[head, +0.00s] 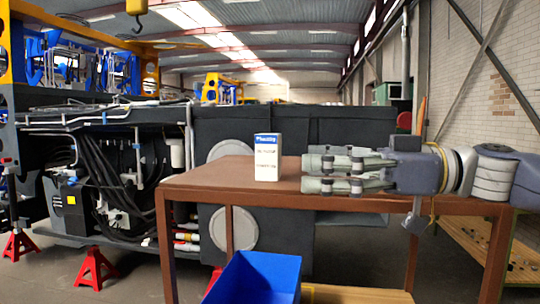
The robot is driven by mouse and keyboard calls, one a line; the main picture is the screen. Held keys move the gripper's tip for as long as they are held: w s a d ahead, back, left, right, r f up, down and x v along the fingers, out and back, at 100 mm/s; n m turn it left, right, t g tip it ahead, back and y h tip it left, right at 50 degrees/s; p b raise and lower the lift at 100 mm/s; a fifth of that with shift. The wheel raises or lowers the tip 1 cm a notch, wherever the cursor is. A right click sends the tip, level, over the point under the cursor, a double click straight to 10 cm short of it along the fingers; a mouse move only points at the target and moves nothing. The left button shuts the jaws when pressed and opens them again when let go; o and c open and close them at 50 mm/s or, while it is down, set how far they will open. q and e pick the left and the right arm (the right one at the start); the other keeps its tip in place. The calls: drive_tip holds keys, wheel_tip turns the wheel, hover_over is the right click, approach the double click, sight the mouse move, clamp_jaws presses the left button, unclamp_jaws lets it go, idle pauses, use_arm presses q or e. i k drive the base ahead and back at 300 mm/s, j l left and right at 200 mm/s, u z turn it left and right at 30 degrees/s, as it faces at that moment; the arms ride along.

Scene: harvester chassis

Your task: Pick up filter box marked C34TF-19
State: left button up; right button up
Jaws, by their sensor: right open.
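A white filter box (267,158) with a blue top band stands upright on the brown table (200,182). Its printed marking is too small to read. My right gripper (306,172) comes in from the right, low over the table, with its fingers pointing left towards the box. It is open and empty, with a small gap seen between its fingertips and the box. My left gripper is not in view.
A blue bin (256,280) stands in front of the table at the lower middle. The large dark harvester chassis (330,130) is behind the table. Red jack stands (95,268) are on the floor at left. The table top left of the box is clear.

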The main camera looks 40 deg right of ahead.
sight(268, 146)
drive_tip(key=i+l, duration=0.6)
drive_tip(key=l, duration=0.25)
drive_tip(key=i+l, duration=0.3)
drive_tip(key=l, duration=0.1)
